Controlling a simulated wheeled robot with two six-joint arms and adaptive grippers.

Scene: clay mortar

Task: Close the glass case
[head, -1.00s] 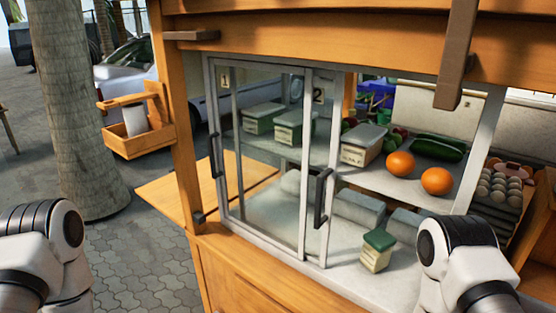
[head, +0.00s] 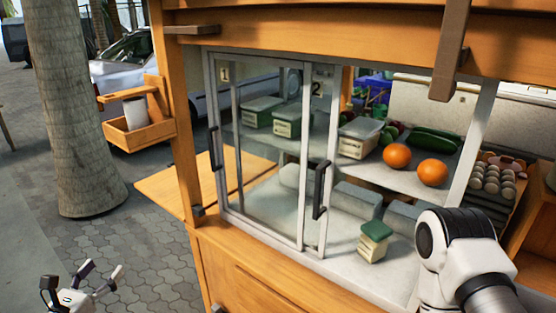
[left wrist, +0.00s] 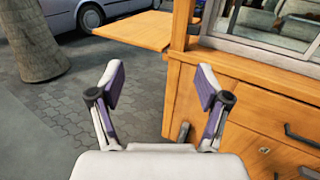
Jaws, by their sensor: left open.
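The glass case (head: 206,88) is a counter display with white-framed sliding glass panels. Panel 1 (head: 226,90) and panel 2 (head: 318,110) overlap at the left, leaving the right part of the front open. A dark handle (head: 214,150) is on panel 1's left edge, and another dark handle (head: 320,190) is on panel 2's right edge. My left gripper (head: 101,268) is open and empty, low over the paving, left of the case and apart from it. It also shows open in the left wrist view (left wrist: 160,71). My right gripper is out of view.
Inside are lidded tubs, oranges (head: 432,172), cucumbers and a green-lidded box (head: 373,241) near the opening. A wooden side shelf (head: 165,187) juts left. A caddy (head: 150,135) hangs on the post. A palm trunk (head: 75,110) stands left. My right arm covers the lower right.

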